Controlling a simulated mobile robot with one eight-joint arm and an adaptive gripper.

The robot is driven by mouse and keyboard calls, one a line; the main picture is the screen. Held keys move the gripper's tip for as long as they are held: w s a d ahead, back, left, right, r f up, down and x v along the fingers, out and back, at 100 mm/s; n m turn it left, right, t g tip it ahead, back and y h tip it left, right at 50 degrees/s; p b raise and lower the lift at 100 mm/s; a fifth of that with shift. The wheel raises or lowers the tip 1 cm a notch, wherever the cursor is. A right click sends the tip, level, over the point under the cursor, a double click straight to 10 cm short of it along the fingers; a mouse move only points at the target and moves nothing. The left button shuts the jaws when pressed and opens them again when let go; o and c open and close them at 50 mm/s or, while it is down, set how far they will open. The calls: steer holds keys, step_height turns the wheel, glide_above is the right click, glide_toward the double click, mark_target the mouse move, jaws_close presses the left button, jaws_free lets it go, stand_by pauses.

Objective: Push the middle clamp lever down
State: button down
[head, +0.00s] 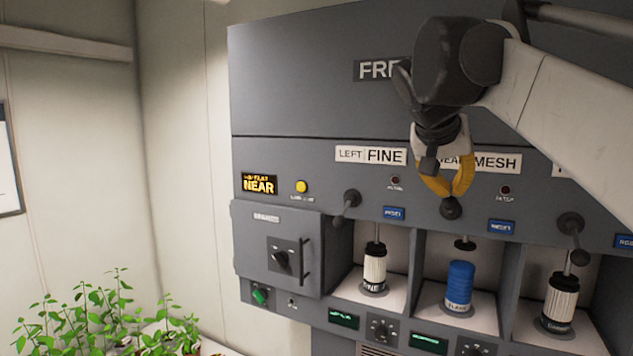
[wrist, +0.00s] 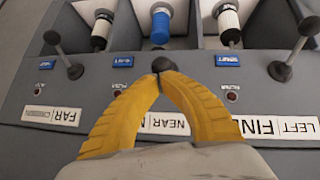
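The middle clamp lever (head: 451,208) shows as a dark rounded end on the grey panel, above the middle bay. It also shows in the wrist view (wrist: 164,63), right at the fingertips. The rest of the lever is hidden by the fingers. My gripper (head: 446,193) has yellow fingers whose tips come together (wrist: 160,78) at this dark end. They look shut, and I cannot tell whether they grip it or only touch it. Below, the dark clamp pad (head: 465,243) hangs above the blue filter (head: 459,285), with a gap between them.
The left lever (head: 346,208) and right lever (head: 574,240) hang down, with rods reaching the white filters (head: 374,270) (head: 559,302). A cabinet door (head: 277,250) with a handle is at the left. Green plants (head: 110,325) stand at lower left.

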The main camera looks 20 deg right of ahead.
mark_target(449, 206)
steer(key=shift+s+a+f+t+h+b, duration=0.3)
steer(key=shift+f+h+b, duration=0.2)
steer(key=shift+b, duration=0.4)
steer(key=shift+s+a+f+t+h+b, duration=0.15)
steer(key=shift+f+t+h+b, duration=0.35)
steer(key=shift+b, duration=0.35)
steer(key=shift+s+a+f+t+h+b, duration=0.1)
steer(key=shift+a+f+t+h+b, duration=0.3)
steer(key=shift+b, duration=0.5)
steer(key=f+h+b, duration=0.1)
steer(key=f+t+h+b, duration=0.1)
steer(key=b, duration=0.1)
steer(key=f+t+h+b, duration=0.1)
steer(key=f+b, duration=0.1)
steer(key=shift+s+a+m, duration=0.15)
steer(key=shift+s+m, duration=0.15)
steer(key=shift+f+b, duration=0.8)
steer(key=shift+f, duration=0.15)
stand_by(0.6)
